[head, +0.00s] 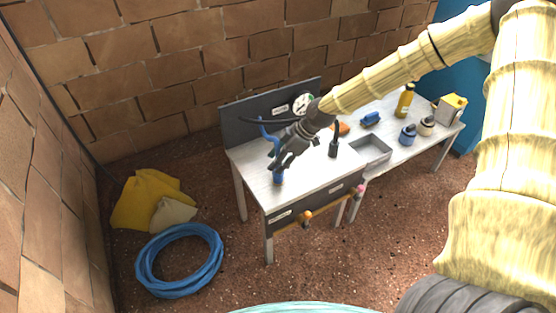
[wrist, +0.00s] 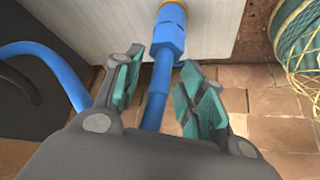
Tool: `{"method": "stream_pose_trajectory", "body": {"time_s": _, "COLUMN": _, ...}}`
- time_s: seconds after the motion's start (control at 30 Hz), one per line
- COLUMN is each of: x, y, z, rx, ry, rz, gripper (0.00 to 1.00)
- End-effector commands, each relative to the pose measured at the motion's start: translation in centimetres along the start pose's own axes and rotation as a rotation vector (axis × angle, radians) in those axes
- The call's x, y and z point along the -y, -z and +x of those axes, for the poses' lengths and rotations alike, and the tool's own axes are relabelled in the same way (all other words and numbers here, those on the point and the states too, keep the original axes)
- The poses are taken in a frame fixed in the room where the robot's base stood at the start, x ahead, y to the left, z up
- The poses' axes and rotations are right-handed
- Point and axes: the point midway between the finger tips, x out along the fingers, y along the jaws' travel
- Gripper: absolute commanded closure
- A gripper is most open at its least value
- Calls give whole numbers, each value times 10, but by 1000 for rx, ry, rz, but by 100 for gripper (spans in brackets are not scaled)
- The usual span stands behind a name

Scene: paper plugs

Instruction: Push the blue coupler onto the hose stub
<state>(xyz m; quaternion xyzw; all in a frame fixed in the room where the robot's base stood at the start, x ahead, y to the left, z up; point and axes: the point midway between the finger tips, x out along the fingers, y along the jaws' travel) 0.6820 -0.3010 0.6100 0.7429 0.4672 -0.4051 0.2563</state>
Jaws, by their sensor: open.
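The blue coupler (wrist: 167,38) shows at the top of the wrist view, with a blue stem running down from it between my fingers. A brass-coloured ring (wrist: 175,4) is at its far end, cut by the picture edge. In the head view the blue coupler (head: 278,177) is at the bench's left front part, just below my gripper (head: 279,163). My gripper is open, with one green-padded finger on each side of the blue stem; gaps show in the wrist view. I cannot make out the hose stub for certain; the coupler's far end is partly hidden.
A blue hose (wrist: 42,55) curves at the left of the wrist view. The bench (head: 300,178) has a dark back panel (head: 258,112) with a gauge (head: 302,103). A black upright fitting (head: 334,146) and a grey tray (head: 370,151) stand right of my gripper.

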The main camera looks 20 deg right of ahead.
Motion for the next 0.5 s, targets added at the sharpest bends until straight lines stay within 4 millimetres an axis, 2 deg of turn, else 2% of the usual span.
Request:
{"method": "stream_pose_trajectory", "body": {"time_s": 0.23, "x": 0, "y": 0, "z": -11, "rx": -1, "ry": -1, "rz": 0, "gripper": 60}}
{"method": "stream_pose_trajectory", "body": {"time_s": 0.5, "x": -1, "y": 1, "z": -40, "rx": -2, "ry": -2, "rz": 0, "gripper": 60}}
